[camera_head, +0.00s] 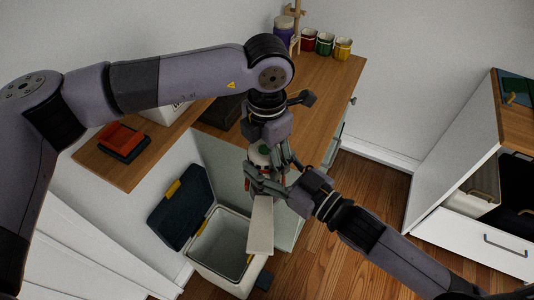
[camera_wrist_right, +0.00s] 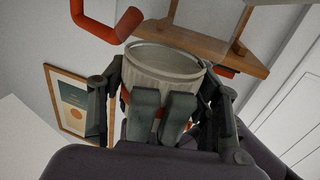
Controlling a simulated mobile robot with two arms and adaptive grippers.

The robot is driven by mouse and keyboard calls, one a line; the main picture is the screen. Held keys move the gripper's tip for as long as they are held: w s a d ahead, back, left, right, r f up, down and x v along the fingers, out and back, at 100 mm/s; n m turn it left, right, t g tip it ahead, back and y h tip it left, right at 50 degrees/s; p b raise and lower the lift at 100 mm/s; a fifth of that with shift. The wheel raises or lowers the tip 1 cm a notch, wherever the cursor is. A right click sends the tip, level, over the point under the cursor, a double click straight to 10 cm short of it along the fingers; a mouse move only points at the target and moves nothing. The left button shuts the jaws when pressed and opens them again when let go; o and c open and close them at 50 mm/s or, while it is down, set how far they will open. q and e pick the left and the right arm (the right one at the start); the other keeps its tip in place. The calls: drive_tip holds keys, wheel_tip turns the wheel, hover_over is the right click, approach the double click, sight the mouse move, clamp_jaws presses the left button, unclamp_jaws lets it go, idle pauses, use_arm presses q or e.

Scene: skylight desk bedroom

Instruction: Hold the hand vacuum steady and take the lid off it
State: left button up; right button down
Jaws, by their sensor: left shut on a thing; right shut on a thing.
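The hand vacuum (camera_head: 258,155) shows only in part, as a pale rounded piece with red parts between my arms in the head view. My left gripper (camera_head: 280,160) reaches down to it from above and is shut on it; the contact is largely hidden. My right gripper (camera_head: 262,182), just below, is shut on a ribbed beige cup-shaped piece, seemingly the lid (camera_wrist_right: 165,62). In the right wrist view its rim faces up, between the fingers of the right gripper (camera_wrist_right: 163,110). A long beige piece (camera_head: 260,228) hangs below both grippers. Whether lid and vacuum still touch is hidden.
An open cooler box (camera_head: 217,245) with a dark lid stands on the floor below. A wooden desk (camera_head: 325,80) behind holds several jars (camera_head: 325,44). A white cabinet (camera_head: 465,165) with an open drawer stands at right. Floor between is clear.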

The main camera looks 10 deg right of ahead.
use_arm(q)
drive_tip(key=shift+s, duration=0.1)
drive_tip(key=c, duration=0.5)
drive_tip(key=shift+n, duration=1.7)
